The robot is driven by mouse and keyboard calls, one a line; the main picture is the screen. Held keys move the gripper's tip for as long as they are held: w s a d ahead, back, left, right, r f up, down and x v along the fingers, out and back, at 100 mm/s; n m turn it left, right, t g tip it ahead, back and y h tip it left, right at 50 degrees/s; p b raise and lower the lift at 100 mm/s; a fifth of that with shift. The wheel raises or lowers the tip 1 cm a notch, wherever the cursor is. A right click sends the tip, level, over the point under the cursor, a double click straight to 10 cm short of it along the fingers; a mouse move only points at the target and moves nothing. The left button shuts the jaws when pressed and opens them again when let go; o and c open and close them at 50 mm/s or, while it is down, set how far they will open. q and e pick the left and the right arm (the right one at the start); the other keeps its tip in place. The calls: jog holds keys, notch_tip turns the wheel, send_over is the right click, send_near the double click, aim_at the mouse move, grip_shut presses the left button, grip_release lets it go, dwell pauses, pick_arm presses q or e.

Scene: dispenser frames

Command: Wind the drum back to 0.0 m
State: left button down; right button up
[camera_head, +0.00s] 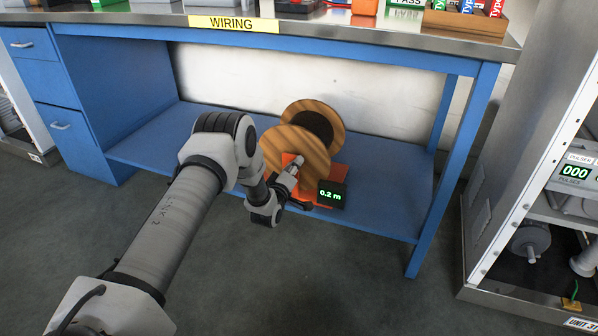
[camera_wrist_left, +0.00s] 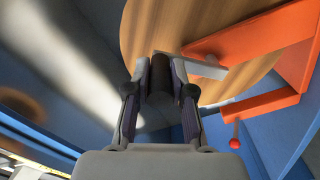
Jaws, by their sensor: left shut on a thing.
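The drum (camera_head: 300,146) is a wooden reel with two round flanges and dark cable between them, on an orange stand (camera_head: 327,171) on the blue lower shelf. A dark readout (camera_head: 331,195) beside it shows 0.2 m in green. My left gripper (camera_head: 291,174) is at the drum's near flange. In the left wrist view my left gripper (camera_wrist_left: 160,75) is shut on a dark round crank handle (camera_wrist_left: 159,88). A grey crank arm (camera_wrist_left: 206,70) runs right from the handle across the wooden flange (camera_wrist_left: 165,22). My right gripper is out of view.
The bench top (camera_head: 130,18) with a WIRING label overhangs the shelf (camera_head: 385,205). A blue bench leg (camera_head: 428,220) and an equipment rack (camera_head: 490,230) stand at right. An orange stand arm (camera_wrist_left: 250,40) and a red ball knob (camera_wrist_left: 235,143) are close to the gripper.

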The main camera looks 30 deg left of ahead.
pick_arm(q)
jog(key=shift+s+a+r+n+b, duration=0.15)
jog(key=shift+a+r+n+b, duration=0.2)
jog(key=shift+a+n, duration=0.6)
jog(key=shift+s+a+r+n+b, duration=0.3)
jog(key=shift+a+n, duration=0.2)
jog(key=shift+n, duration=0.95)
jog(key=shift+s+a+r+n+b, duration=0.1)
jog(key=shift+a+r+n+b, duration=0.25)
jog(key=shift+a+n, duration=0.6)
jog(key=shift+d+n, duration=0.2)
jog(key=shift+n, duration=0.15)
jog(key=shift+f, duration=0.1)
jog(key=c, duration=1)
grip_release()
jog(key=v, duration=1.2)
jog(key=shift+d, duration=0.1)
